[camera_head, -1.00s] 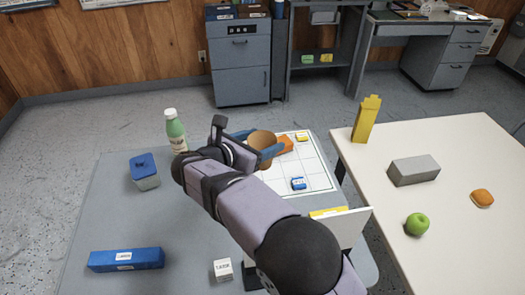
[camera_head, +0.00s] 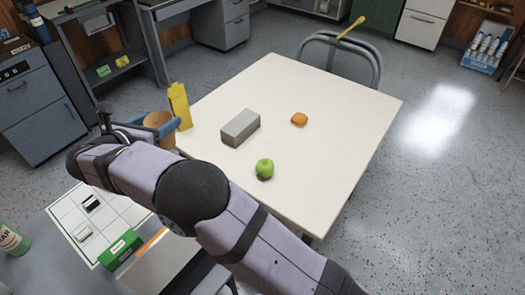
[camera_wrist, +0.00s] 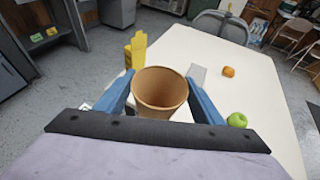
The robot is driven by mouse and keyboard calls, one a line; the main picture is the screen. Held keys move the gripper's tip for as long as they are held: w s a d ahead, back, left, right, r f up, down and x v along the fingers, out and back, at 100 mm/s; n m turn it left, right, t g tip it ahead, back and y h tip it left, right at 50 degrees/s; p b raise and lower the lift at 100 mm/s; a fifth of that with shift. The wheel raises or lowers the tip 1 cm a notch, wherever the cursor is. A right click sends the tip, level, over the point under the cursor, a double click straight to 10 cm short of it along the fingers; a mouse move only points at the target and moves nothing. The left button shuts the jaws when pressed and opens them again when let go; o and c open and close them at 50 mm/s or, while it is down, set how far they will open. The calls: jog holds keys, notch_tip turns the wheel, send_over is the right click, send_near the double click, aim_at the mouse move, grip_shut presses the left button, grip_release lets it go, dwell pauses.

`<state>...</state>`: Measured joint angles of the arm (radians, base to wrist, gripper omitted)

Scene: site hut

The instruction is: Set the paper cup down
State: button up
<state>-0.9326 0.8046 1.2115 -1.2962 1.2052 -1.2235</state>
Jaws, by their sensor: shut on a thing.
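My gripper (camera_wrist: 160,82) is shut on a brown paper cup (camera_wrist: 161,108), one blue finger on each side of it. The cup is upright with its open rim facing up, and its inside looks empty. In the head view the cup (camera_head: 157,122) is held at the left edge of the cream table (camera_head: 330,90), beside a yellow bottle-like object (camera_head: 180,106). I cannot tell how high the cup is above the table. Its base is hidden.
On the cream table are a grey block (camera_head: 240,128), an orange bun-like item (camera_head: 299,119) and a green apple (camera_head: 264,169). The far and right parts are clear. A chair (camera_head: 375,65) stands behind. A grid board (camera_head: 115,208) and green box (camera_head: 121,249) are lower left.

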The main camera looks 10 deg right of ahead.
jog(key=w+d+r+m+g+h+p, duration=0.1)
jog(key=w+d+m+g+h+p, duration=0.2)
jog(key=d, duration=1.1)
jog(key=w+d+r+m+g+h+p, duration=0.15)
jog(key=w+d, duration=0.25)
jog(key=d, duration=1.1)
jog(key=s+d+f+m+g+h+p, duration=0.1)
jog(key=s+d+f+m, duration=0.1)
jog(key=d, duration=0.5)
jog(key=s+d+f+m+g+h, duration=0.1)
jog(key=s+d+f, duration=0.3)
jog(key=d, duration=0.4)
jog(key=shift+s+m+g+h+p, duration=0.35)
jog(key=shift+s+m+g, duration=0.2)
jog(key=shift+m, duration=0.1)
jog(key=shift+a+f, duration=0.1)
jog(key=shift+f+p, duration=0.85)
jog(key=shift+f, duration=4.15)
